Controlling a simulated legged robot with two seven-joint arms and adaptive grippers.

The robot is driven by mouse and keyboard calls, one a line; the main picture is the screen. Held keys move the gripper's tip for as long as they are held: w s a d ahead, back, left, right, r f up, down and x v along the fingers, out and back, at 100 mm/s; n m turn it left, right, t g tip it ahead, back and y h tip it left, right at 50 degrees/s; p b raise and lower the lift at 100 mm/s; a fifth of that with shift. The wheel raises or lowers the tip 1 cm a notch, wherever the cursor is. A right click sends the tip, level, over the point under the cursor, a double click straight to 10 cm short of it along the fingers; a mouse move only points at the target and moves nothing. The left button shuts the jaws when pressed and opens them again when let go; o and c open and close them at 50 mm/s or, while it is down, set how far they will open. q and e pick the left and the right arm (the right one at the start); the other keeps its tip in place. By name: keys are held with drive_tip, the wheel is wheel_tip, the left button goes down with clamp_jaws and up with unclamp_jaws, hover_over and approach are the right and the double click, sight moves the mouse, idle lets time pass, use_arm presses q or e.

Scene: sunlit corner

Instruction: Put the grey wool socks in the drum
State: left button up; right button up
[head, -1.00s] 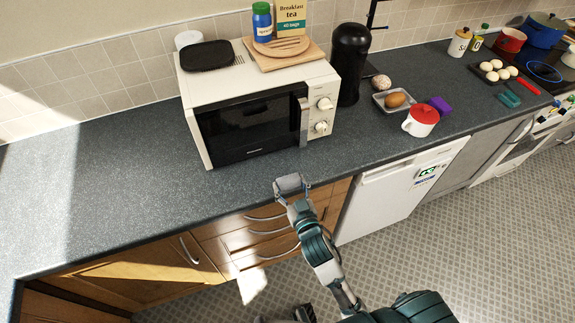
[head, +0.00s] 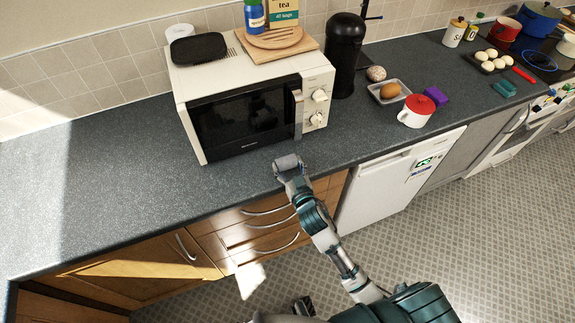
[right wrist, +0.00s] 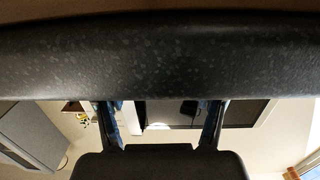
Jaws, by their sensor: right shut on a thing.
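My right gripper (head: 289,165) is at the counter's front edge, before the microwave. No drum opening shows in either view.
A microwave (head: 245,120) stands behind the gripper on the dark counter (head: 110,170). Wooden drawers (head: 262,228) and a closed white appliance (head: 385,190) are below. The counter's left part is clear.

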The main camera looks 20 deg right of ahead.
drive_tip(key=o, duration=0.9)
drive_tip(key=shift+f, duration=0.1)
drive_tip(key=shift+c, duration=0.2)
